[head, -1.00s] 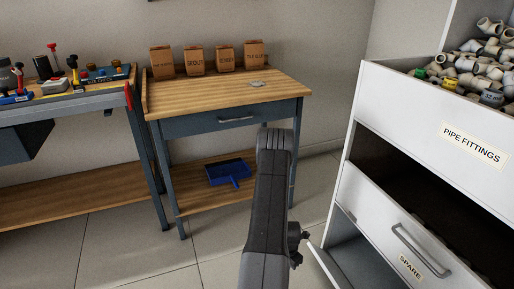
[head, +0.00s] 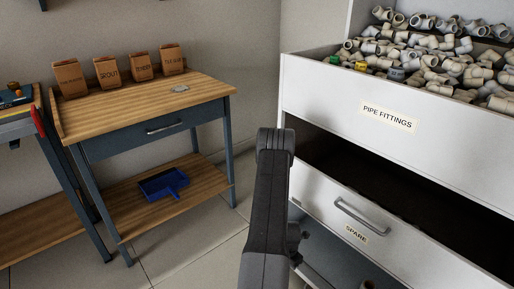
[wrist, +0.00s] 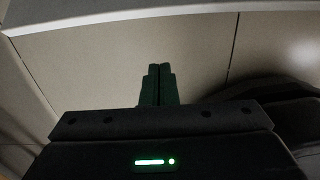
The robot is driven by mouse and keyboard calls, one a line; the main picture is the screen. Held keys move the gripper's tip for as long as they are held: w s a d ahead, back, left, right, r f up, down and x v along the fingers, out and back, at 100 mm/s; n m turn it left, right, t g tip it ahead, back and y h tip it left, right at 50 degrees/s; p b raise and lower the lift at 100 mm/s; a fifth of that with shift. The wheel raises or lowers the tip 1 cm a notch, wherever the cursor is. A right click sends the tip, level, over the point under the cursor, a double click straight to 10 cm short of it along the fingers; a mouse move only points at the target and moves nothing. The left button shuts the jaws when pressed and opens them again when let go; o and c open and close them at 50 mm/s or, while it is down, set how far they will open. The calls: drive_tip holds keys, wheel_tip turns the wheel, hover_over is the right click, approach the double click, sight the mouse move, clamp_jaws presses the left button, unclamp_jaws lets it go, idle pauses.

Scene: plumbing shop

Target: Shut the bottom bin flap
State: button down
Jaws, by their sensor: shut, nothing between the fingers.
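The white bin unit (head: 304,90) stands at the right in the head view. Its bottom flap (head: 312,276) shows only as a pale, tilted edge low in the picture, hanging open beside my arm; most of it is hidden or out of frame. A grey compartment with a fitting (head: 367,285) in it shows behind. My gripper (wrist: 158,70) is shut and empty in the wrist view, over floor tiles. A pale band (wrist: 110,14) crosses the top there, beyond the fingertips; I cannot tell whether it is the flap. In the head view my arm hides the gripper.
Above, the SPARE flap (head: 322,200) has a bar handle and a dark opening over it. The PIPE FITTINGS bin (head: 330,98) is full of fittings. A wooden workbench (head: 110,95) with paper bags and a blue dustpan (head: 163,184) stand left. Floor between is clear.

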wheel_tip(320, 180, down, 8)
drive_tip(key=w+d+b, duration=0.1)
drive_tip(key=d+b, duration=0.1)
drive_tip(key=b, duration=0.2)
drive_tip(key=shift+w+d+r, duration=0.15)
drive_tip(key=shift+w+d, duration=0.15)
drive_tip(key=shift+w, duration=0.1)
